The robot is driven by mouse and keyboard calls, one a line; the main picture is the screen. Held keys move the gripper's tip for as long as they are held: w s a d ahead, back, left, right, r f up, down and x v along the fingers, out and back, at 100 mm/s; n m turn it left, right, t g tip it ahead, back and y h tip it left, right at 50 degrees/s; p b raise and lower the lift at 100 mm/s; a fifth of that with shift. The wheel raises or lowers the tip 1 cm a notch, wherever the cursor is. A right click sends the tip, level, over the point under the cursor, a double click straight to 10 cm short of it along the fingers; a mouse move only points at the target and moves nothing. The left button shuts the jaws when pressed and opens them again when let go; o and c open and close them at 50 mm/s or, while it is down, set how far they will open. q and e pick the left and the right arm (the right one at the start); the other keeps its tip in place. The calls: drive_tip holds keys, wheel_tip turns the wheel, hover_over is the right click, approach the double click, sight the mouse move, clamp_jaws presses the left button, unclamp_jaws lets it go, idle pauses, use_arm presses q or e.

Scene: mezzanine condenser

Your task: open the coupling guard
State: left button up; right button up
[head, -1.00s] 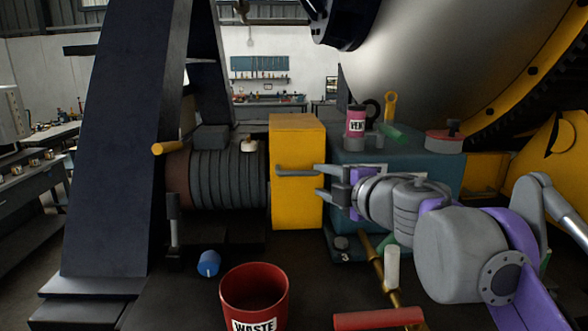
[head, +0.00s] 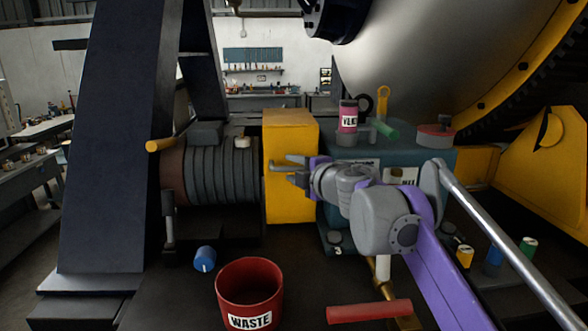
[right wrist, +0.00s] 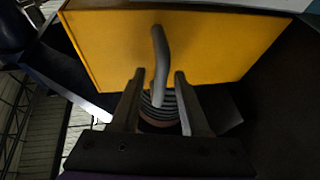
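The coupling guard is a yellow box (head: 290,195) between the ribbed motor and the teal gearbox, and it looks closed. Its grey bar handle (right wrist: 160,55) sticks out of the yellow face in the right wrist view. My right gripper (head: 284,168) is at the front of the guard, level with the handle, which it partly hides in the head view. In the right wrist view its two fingers are apart, with the handle's near end between them and a gap on both sides. My left gripper is out of view.
A red waste bin (head: 249,295) and a blue cylinder (head: 205,258) stand in front of the motor (head: 215,175). A red-handled tool (head: 368,311) lies front right. A pink can (head: 348,117) stands on the teal gearbox (head: 370,150). A dark slanted column (head: 125,140) rises at left.

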clamp_jaws()
idle(1.2)
